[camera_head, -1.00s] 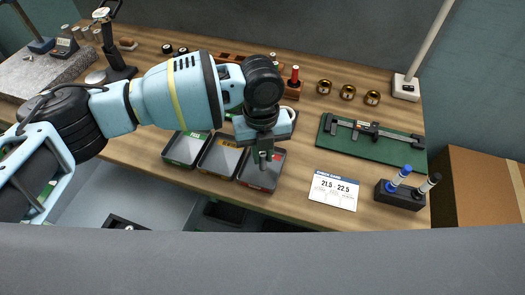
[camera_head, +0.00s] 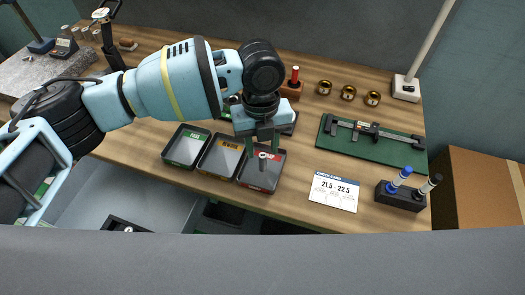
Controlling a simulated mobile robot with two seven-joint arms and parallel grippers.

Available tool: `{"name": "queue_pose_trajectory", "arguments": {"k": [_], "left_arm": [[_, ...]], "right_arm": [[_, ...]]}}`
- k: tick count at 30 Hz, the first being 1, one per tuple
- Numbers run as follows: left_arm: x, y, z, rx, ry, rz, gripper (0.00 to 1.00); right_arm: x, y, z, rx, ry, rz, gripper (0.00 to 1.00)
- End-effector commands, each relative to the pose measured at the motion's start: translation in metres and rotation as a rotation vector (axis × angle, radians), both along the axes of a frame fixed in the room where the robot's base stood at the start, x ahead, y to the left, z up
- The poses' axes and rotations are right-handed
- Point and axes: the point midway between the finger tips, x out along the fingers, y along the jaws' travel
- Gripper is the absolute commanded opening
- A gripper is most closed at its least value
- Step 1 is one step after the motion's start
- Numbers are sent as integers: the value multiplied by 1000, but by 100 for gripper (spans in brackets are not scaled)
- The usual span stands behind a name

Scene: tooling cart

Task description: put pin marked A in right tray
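Three dark trays stand side by side near the table's front edge: the left tray (camera_head: 172,160) with a green label, the middle tray (camera_head: 207,171) with a yellow label, and the right tray (camera_head: 249,183) with a red label. My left gripper (camera_head: 262,147) is over the right tray, pointing down, with its fingers spread apart. A small grey pin (camera_head: 263,169) shows upright just below and between the fingers, within the right tray's outline. I cannot tell whether it touches the tray floor. Its marking is not readable. My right gripper is not in view.
A white card (camera_head: 334,191) lies right of the trays. A marker holder (camera_head: 400,196) and a caliper on a green mat (camera_head: 345,142) are further right. Several brass rings (camera_head: 348,92) and a red-handled plug (camera_head: 294,76) stand behind. An open drawer is below the table's front edge.

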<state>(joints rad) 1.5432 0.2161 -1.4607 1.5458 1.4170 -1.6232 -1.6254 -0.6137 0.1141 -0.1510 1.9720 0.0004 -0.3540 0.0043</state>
Motion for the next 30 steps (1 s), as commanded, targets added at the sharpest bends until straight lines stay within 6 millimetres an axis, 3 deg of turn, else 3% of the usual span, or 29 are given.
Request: {"name": "queue_pose_trajectory", "arguments": {"k": [6,13,19,30], "left_arm": [[4,0,45,-3,-2,-3,38],[8,1,79,-1,0,-2,38],[8,1,90,-1,1,-2,38],[8,1,91,-1,0,-2,38]], "right_arm": [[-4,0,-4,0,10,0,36],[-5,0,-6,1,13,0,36],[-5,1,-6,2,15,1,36],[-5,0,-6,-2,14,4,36]]}}
